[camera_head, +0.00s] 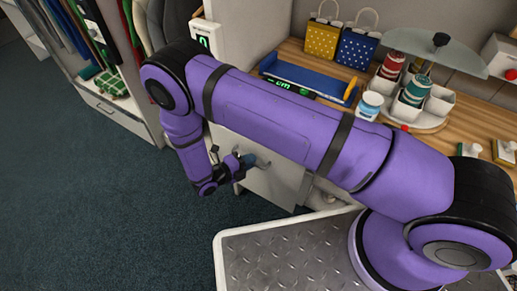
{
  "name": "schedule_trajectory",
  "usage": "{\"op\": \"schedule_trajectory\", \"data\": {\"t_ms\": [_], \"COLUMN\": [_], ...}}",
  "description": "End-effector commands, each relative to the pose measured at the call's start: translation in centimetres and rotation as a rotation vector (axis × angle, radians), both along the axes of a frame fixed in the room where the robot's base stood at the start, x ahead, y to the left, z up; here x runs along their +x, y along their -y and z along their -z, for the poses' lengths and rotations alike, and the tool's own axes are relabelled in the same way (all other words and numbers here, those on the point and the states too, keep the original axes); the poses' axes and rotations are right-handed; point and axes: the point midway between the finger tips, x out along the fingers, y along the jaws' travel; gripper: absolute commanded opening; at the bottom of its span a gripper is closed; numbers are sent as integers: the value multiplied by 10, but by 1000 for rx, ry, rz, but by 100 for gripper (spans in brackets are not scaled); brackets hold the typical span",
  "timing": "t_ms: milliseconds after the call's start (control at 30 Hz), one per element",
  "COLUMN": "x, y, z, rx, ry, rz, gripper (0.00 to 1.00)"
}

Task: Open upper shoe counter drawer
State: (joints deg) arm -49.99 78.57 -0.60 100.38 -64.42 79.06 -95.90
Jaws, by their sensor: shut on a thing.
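The shoe counter (335,180) has a wooden top and pale drawer fronts, mostly hidden behind my purple arm. A pale drawer front (280,183) shows below the arm. A small grey handle (262,162) stands out from the counter's front. My gripper (246,161) is at this handle and appears shut on it. The fingertips are small and partly dark here, so the exact grip is hard to see. How far the upper drawer stands out cannot be told, as my arm covers its upper edge.
On the counter top stand a blue tray (305,75), yellow and blue bags (358,48), and a rack of thread spools (415,90). A clothes rail with a lower drawer (110,108) is at the left. Dark carpet (110,220) is clear in front.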

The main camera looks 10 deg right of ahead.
Motion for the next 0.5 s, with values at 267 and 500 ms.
{"op": "schedule_trajectory", "data": {"t_ms": [267,500], "x": [-21,-25], "y": [-18,-22], "z": [1,1], "rx": [-1,0], "ry": [-1,0], "rz": [2,3], "gripper": [0,0]}}
